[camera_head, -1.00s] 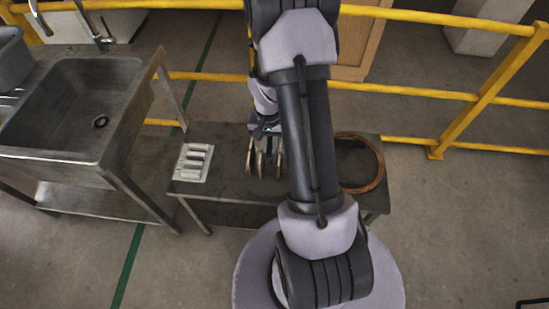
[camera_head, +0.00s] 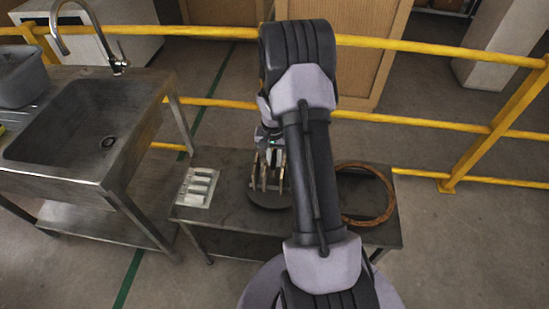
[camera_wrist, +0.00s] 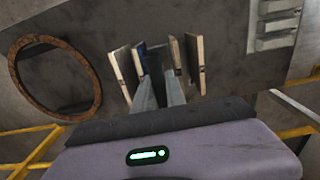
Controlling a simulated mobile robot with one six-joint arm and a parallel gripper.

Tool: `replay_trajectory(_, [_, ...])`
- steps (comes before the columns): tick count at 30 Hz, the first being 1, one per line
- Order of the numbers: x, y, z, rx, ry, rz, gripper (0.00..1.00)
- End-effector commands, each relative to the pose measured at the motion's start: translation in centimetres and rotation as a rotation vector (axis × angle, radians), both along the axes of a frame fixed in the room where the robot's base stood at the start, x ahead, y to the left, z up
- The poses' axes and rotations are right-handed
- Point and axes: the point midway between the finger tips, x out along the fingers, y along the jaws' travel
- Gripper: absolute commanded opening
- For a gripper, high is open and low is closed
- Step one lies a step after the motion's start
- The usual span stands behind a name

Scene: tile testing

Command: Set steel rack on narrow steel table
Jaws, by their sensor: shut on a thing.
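The steel rack (camera_head: 267,175) is small and holds upright, light-edged plates. My gripper (camera_head: 275,149) comes down on it from above and is shut on it; the arm hides its right side. In the wrist view, the closed fingers (camera_wrist: 161,88) sit between the plates, which stand on both sides; the rack's metal is hard to make out there. The narrow steel table (camera_head: 235,216) is the low grey one beneath. The rack is over its middle, above a dark round patch (camera_head: 268,199). I cannot tell whether the rack touches the top.
A pale slotted block (camera_head: 198,187) lies at the table's left end, and a brown ring (camera_head: 387,198) at its right end. A steel sink unit (camera_head: 75,125) stands to the left. Yellow railings (camera_head: 440,121) run behind and to the right.

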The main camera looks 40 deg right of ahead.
Motion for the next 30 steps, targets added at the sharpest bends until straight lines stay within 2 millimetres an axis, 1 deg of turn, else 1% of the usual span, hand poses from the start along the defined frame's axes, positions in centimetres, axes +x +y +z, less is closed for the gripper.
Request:
replay_trajectory(2, [0.1,0.0,-0.1,-0.001,-0.002,0.0,0.0])
replay_trajectory(3, [0.0,0.0,-0.3,0.0,0.0,0.0,0.18])
replay_trajectory(5, [0.0,0.0,-0.2,0.0,0.0,0.0,0.3])
replay_trajectory(6, [0.0,0.0,-0.2,0.0,0.0,0.0,0.38])
replay_trajectory(14, [0.0,0.0,-0.2,0.0,0.0,0.0,0.38])
replay_trajectory(17, [0.0,0.0,0.6,-0.001,-0.001,0.0,0.38])
replay_trajectory(20, [0.1,0.0,3.0,-0.001,-0.002,0.0,0.38])
replay_trajectory(21, [0.1,0.0,4.3,-0.002,-0.003,0.001,0.38])
replay_trajectory(24, [0.1,0.0,7.3,-0.002,-0.001,0.0,0.38])
replay_trajectory(27, [0.1,0.1,9.7,-0.001,-0.002,0.0,0.38])
replay_trajectory(30, [0.1,0.1,11.3,-0.001,-0.001,0.001,0.38])
